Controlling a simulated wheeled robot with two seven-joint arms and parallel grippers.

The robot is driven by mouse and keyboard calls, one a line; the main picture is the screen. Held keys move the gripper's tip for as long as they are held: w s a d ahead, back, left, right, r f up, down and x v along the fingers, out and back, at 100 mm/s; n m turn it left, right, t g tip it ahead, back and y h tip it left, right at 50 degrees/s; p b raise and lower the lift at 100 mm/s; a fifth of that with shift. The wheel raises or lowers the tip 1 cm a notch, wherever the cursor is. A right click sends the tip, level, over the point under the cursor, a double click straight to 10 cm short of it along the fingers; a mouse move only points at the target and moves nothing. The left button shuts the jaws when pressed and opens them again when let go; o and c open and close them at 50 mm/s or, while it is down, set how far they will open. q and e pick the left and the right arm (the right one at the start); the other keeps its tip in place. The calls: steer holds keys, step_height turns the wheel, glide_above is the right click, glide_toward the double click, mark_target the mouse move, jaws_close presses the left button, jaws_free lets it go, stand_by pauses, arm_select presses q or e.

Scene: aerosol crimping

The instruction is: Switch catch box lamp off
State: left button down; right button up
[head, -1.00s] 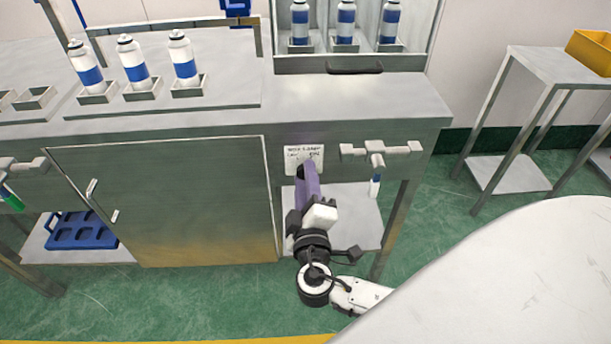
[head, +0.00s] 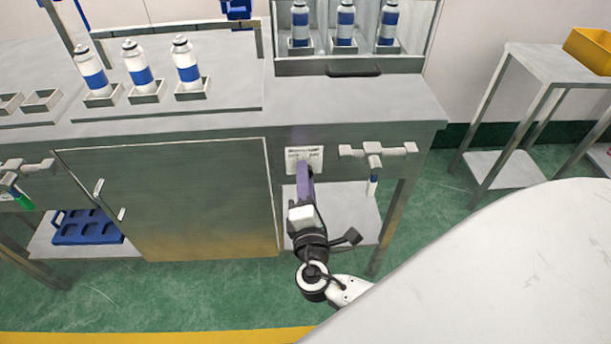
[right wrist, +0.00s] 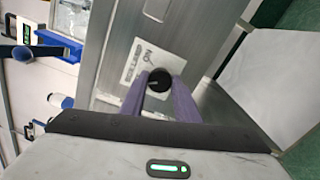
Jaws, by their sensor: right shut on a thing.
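A small white label plate (head: 304,157) with dark lettering is fixed on the front face of the steel bench. It also shows in the right wrist view (right wrist: 138,66), with "ON" legible. A round black knob (right wrist: 159,80) sits at the plate's edge. My right gripper (head: 304,170) reaches up to the plate from below. In the right wrist view its two purple fingers (right wrist: 158,86) are shut on the black knob, one on each side. The lamp itself cannot be made out. My left gripper is not in view.
A grey valve-like fitting (head: 376,152) sticks out of the bench front right of the plate, and a cabinet door (head: 170,205) is to the left. White-and-blue cans (head: 140,68) stand in holders on the bench top. More cans stand in the box (head: 350,62) at the back.

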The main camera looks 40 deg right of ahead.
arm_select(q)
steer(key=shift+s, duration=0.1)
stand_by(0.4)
arm_select(e)
steer(key=o, duration=1)
steer(key=shift+o, duration=0.2)
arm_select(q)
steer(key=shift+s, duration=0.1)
